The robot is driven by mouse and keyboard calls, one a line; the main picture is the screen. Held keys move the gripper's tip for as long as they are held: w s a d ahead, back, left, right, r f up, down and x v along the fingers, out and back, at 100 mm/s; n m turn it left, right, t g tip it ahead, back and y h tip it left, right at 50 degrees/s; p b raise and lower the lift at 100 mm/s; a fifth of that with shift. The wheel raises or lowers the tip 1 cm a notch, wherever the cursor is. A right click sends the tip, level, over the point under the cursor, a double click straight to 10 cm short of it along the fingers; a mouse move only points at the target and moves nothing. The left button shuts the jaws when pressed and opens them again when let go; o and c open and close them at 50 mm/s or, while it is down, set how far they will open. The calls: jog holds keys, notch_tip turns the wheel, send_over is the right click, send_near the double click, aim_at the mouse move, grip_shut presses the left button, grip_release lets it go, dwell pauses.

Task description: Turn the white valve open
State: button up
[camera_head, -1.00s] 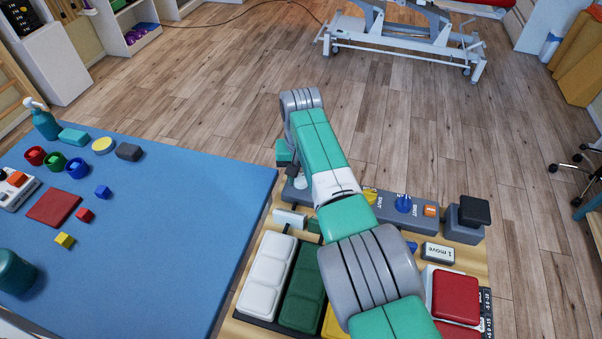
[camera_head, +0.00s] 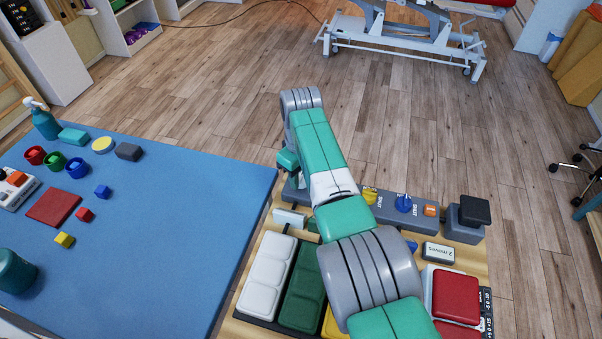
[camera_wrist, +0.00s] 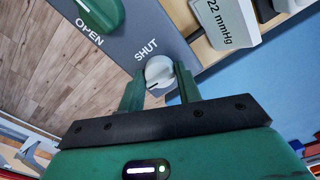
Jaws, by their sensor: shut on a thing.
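The white valve (camera_wrist: 160,72) is a small round knob on a grey panel (camera_wrist: 130,38) in the wrist view. The word SHUT is printed beside it. My gripper (camera_wrist: 158,84) has its two green fingers on either side of the knob and is shut on it. The knob carries a dark pointer line near its lower edge. In the head view my gripper (camera_head: 288,162) is at the left end of the panel, and my arm largely hides the white valve there.
A green valve (camera_wrist: 97,12) marked OPEN is beside it. Yellow (camera_head: 369,195) and blue (camera_head: 403,204) valves, marked SHUT, sit farther right. A display (camera_wrist: 222,20) reads 22 mmHg. A sign (camera_head: 438,252) reads "2 moves". A blue mat (camera_head: 160,220) with small blocks lies left.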

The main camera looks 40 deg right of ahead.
jog(key=shift+n, duration=0.5)
jog(key=o, duration=1)
jog(key=shift+c, duration=0.2)
jog(key=shift+r+p, duration=1.85)
jog(key=shift+r, duration=2.05)
